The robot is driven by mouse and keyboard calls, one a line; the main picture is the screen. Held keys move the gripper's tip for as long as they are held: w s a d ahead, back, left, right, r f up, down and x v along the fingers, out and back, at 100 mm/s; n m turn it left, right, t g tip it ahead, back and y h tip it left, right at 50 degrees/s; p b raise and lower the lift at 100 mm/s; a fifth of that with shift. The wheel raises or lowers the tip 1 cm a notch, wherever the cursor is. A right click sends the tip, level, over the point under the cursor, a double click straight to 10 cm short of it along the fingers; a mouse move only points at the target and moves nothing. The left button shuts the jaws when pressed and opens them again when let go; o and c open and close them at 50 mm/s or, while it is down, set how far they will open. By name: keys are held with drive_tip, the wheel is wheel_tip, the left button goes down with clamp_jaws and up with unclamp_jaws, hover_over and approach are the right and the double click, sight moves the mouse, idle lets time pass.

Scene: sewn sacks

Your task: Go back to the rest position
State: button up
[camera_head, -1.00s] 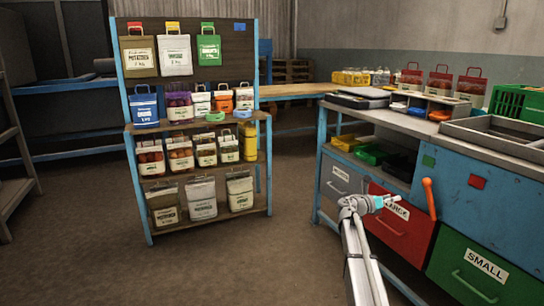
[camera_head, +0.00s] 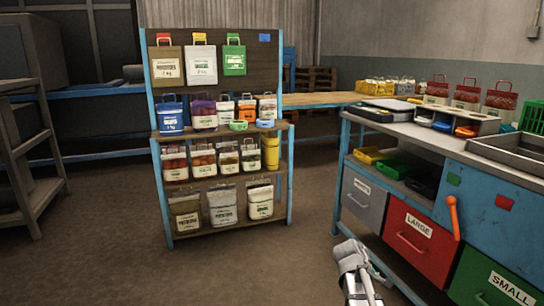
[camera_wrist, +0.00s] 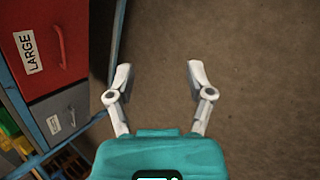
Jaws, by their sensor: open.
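My gripper (camera_wrist: 158,78) shows in the wrist view with its two pale fingers spread apart and nothing between them. Bare brown floor lies beyond the fingertips. The red drawer marked LARGE (camera_wrist: 52,38) is to the left of the fingers, apart from them.
A blue-framed shelf (camera_head: 216,145) with several sacks and jars stands left of centre. The workbench has a red drawer (camera_head: 417,238), a green drawer (camera_head: 490,280) and an orange handle (camera_head: 453,217). The floor (camera_head: 110,255) between them is open.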

drive_tip(key=s+a+f+m+g+y+p, duration=0.1)
drive_tip(key=s+a+f+m+y+p, duration=0.1)
drive_tip(key=s+a+m+y, duration=0.9)
drive_tip(key=a+r+n+h+p, duration=0.1)
drive_tip(key=a+r+h+p, duration=0.1)
drive_tip(key=r+p, duration=1.6)
drive_tip(key=s+a+r+n+h+p, duration=0.1)
drive_tip(key=a+r+n+h+p, duration=0.1)
drive_tip(key=r+p, duration=1.7)
drive_tip(key=shift+s+r+p, duration=0.2)
drive_tip(key=shift+r+p, duration=0.1)
drive_tip(key=shift+r, duration=0.4)
